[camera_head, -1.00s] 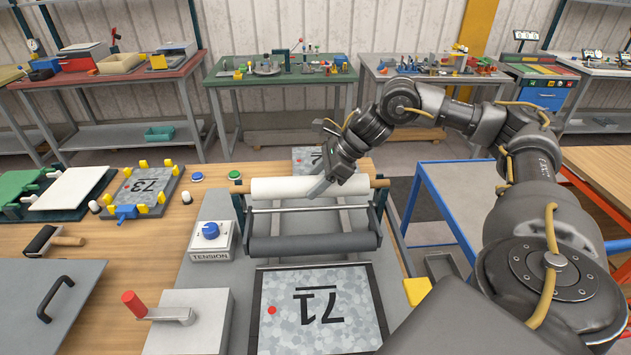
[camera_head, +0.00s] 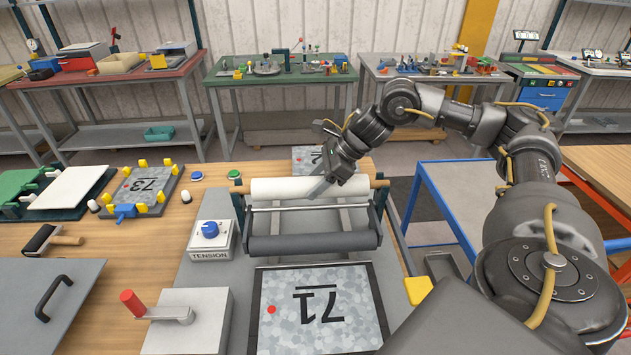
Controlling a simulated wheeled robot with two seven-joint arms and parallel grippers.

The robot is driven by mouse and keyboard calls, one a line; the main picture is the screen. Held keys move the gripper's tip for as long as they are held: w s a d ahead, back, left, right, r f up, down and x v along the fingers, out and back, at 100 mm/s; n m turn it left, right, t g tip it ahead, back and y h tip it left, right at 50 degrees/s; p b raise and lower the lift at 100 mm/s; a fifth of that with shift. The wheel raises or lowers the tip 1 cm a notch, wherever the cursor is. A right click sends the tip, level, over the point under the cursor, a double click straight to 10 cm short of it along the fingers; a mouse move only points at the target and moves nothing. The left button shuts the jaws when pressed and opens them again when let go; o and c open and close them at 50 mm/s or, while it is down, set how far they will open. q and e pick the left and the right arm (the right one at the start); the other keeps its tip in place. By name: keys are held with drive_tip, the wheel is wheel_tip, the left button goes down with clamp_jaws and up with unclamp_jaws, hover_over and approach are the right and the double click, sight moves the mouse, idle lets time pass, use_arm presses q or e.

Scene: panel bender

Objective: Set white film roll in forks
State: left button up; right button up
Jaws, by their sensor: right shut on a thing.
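The white film roll (camera_head: 285,188) lies across the back of the laminating frame, with wooden core ends showing at both sides. Its ends are at the dark green side forks (camera_head: 379,198); I cannot tell whether it is fully seated in them. My right gripper (camera_head: 322,190) reaches down from the right and is shut on the white film roll, right of its middle. Its fingertips partly cover the roll. A thin metal bar and a grey roller (camera_head: 312,243) run in front of the roll. My left gripper is not in view.
A TENSION box with a blue knob (camera_head: 210,238) stands left of the frame. A panel marked 71 (camera_head: 318,312) lies in front of the roller. A red-handled crank block (camera_head: 188,318) is front left. Green and blue buttons (camera_head: 197,176) sit behind left.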

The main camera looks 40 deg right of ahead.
drive_tip(key=shift+f+b, duration=0.5)
drive_tip(key=shift+f, duration=0.15)
idle(0.3)
drive_tip(key=o, duration=1.2)
drive_tip(key=b+v, duration=0.1)
drive_tip(key=v, duration=1)
drive_tip(key=shift+b, duration=0.35)
